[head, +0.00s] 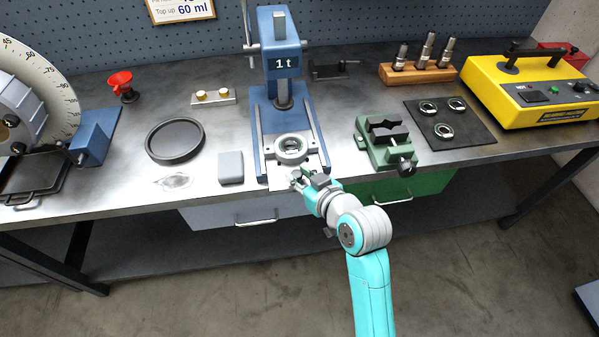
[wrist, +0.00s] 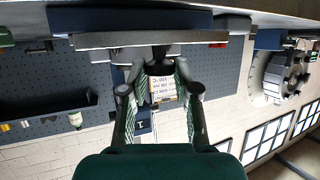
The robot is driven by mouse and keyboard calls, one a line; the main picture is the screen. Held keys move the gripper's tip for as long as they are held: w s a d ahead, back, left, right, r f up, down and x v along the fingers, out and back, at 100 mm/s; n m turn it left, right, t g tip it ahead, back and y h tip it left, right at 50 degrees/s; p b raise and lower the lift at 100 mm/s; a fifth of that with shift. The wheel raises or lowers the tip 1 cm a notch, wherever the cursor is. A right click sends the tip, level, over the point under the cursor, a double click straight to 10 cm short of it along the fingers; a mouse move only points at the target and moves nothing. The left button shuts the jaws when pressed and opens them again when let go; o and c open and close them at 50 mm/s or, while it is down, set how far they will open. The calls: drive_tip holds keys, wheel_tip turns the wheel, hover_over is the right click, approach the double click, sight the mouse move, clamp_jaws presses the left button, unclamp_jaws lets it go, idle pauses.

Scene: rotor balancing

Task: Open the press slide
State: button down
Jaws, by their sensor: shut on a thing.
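The blue press (head: 281,60), marked "1t", stands at the middle of the bench with two rails running toward the front. Its pale slide plate (head: 277,179) lies between the rails at the front, with a metal ring (head: 292,147) on it under the ram. My gripper (head: 306,178) is at the slide's front edge, by the bench edge. In the wrist view, my gripper (wrist: 160,65) has its fingertips closed on a small dark part under the slide edge, seemingly the slide's handle. The grip itself is partly hidden by the fingers.
A green vise (head: 385,143) stands right of the press, and a grey block (head: 231,167) and round black dish (head: 175,141) stand left. Drawers with handles (head: 256,220) hang under the bench front near my arm. The floor in front is clear.

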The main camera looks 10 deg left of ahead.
drive_tip(key=c, duration=0.9)
unclamp_jaws()
drive_tip(key=v, duration=1.2)
drive_tip(key=s+d+f+m+t+h, duration=0.3)
drive_tip(key=s+d+f+m+h, duration=0.3)
drive_tip(key=s+d+f, duration=0.7)
drive_tip(key=s+d+r+m+h, duration=0.1)
drive_tip(key=s, duration=0.8)
drive_tip(key=s+d+r+t+h, duration=0.1)
drive_tip(key=s+d+r, duration=0.1)
drive_tip(key=s, duration=0.8)
drive_tip(key=shift+s+d+r+m+h, duration=0.2)
drive_tip(key=shift+r+m+h, duration=0.1)
drive_tip(key=shift+m, duration=0.1)
